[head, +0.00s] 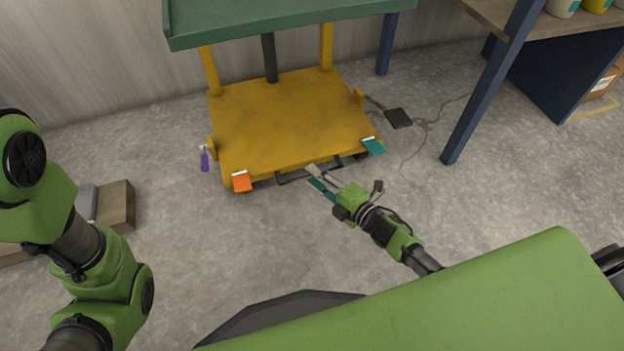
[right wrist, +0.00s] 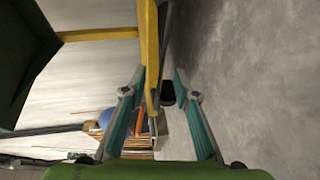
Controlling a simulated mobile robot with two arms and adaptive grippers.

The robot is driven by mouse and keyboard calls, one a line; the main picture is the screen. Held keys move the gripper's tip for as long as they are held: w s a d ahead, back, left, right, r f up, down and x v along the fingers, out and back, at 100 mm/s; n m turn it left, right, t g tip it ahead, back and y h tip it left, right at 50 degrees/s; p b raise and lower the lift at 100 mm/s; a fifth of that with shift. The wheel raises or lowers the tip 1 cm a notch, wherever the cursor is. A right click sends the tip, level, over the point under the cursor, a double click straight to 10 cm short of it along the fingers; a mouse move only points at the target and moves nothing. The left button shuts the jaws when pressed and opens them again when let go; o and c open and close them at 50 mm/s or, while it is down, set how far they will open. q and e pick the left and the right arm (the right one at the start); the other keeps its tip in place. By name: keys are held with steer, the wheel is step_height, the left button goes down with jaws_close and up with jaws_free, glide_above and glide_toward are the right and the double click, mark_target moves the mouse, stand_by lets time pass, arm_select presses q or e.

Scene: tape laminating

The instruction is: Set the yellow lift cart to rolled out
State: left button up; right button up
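The yellow lift cart (head: 285,115) stands on the floor below a green-topped table, in the upper middle of the head view. A thin black bar (head: 292,180) runs along its near edge, between an orange pedal (head: 242,182) and a teal pedal (head: 373,146). My right gripper (head: 314,177) is open just in front of that near edge, by the bar. In the right wrist view, the cart's yellow edge (right wrist: 152,55) shows edge-on between the spread fingers, close to the left one; I cannot tell whether they touch. My left gripper is out of view.
The green table top (head: 290,20) overhangs the cart's far part. A dark blue shelf post (head: 490,85) stands at the right. A brown box (head: 117,203) lies at the left.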

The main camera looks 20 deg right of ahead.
steer(key=shift+x, duration=0.95)
steer(key=shift+c, duration=0.4)
jaws_close()
steer(key=shift+s, duration=0.1)
